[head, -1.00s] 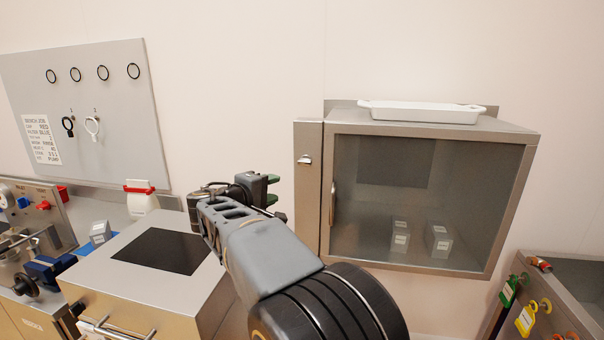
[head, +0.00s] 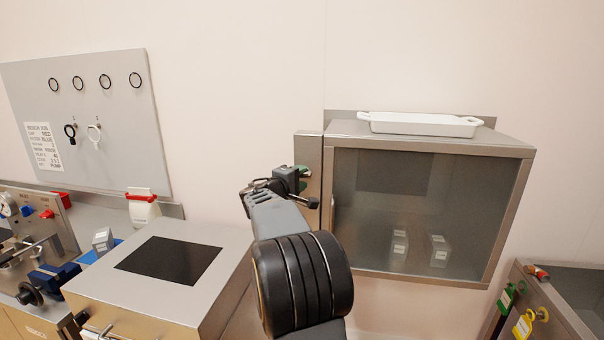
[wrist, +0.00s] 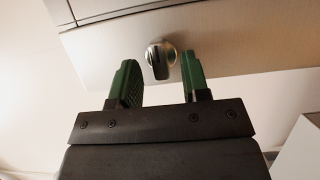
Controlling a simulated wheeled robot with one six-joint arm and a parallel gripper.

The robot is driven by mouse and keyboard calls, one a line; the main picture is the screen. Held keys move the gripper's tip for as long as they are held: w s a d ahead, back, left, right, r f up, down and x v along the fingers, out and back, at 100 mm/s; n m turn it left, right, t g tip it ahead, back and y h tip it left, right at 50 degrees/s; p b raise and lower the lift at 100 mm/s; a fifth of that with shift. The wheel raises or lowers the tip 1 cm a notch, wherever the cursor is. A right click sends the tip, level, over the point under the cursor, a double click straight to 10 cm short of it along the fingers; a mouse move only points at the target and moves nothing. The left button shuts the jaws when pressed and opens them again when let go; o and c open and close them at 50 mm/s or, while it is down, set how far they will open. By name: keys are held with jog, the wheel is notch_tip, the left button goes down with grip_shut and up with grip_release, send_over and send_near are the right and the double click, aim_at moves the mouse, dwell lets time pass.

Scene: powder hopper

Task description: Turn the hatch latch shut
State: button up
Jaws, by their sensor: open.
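The hatch latch (wrist: 161,56) is a small round metal knob with a dark flat tab on the metal strip left of the cabinet door. In the wrist view it shows between and just beyond my two green fingertips, with no clear contact. In the head view my gripper (head: 303,178) is at the cabinet's left strip and hides the latch. My gripper is open and empty. The hatch is a glazed door (head: 440,195) in a metal frame, and it looks closed. Part of its left edge and handle is behind my gripper.
A white tray (head: 420,124) lies on top of the cabinet. A metal box with a black panel (head: 170,260) stands below left. A pegboard (head: 120,130) with rings hangs on the left wall. A bin with coloured tags (head: 560,290) is at lower right.

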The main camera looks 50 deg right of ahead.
jog(key=shift+d, duration=0.5)
jog(key=shift+c, duration=0.2)
grip_shut()
